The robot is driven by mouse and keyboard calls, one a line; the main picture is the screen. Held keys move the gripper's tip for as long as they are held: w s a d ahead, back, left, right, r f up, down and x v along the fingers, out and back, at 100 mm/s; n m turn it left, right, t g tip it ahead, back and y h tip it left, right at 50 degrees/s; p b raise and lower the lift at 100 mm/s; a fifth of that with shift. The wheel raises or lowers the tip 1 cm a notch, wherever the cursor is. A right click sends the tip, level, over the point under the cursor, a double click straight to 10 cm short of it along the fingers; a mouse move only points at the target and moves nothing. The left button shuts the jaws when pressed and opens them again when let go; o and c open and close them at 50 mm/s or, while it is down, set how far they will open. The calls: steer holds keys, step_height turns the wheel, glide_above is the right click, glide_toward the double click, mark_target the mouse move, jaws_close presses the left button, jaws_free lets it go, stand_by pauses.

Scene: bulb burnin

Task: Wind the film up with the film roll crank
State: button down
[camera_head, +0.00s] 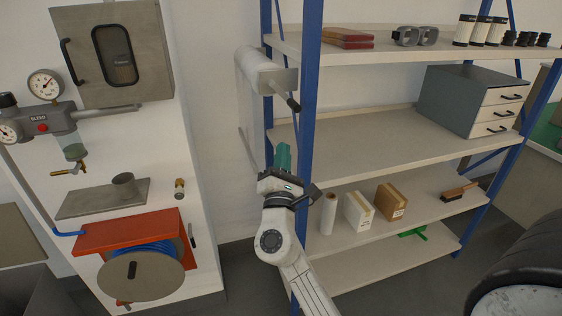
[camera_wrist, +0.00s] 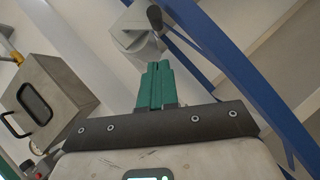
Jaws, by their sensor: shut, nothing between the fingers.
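The film roll (camera_head: 258,68) is a pale roll on the wall, just left of the shelf's blue front post. Its crank (camera_head: 288,98) sticks out from the grey end bracket with a dark grip, close to the post. In the wrist view the roll's bracket (camera_wrist: 137,36) is at the top, with the dark crank grip (camera_wrist: 155,18) beside it. My gripper (camera_head: 284,150) has green fingers, pointing up below the crank and apart from it. In the wrist view its fingers (camera_wrist: 157,68) are pressed together, empty, below the bracket.
The blue shelf post (camera_head: 307,120) stands close to the right of the crank and my gripper. A grey cabinet (camera_head: 115,60) and a red hose reel (camera_head: 130,232) are at the left.

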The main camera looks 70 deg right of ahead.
mark_target(295, 111)
steer(key=d+r+p, duration=0.3)
steer(key=d+r, duration=0.2)
steer(key=d, duration=0.1)
steer(key=shift+s+d+r+n+t+b, duration=0.2)
steer(key=shift+s+n+t+b, duration=0.15)
steer(key=shift+n+t+b, duration=0.65)
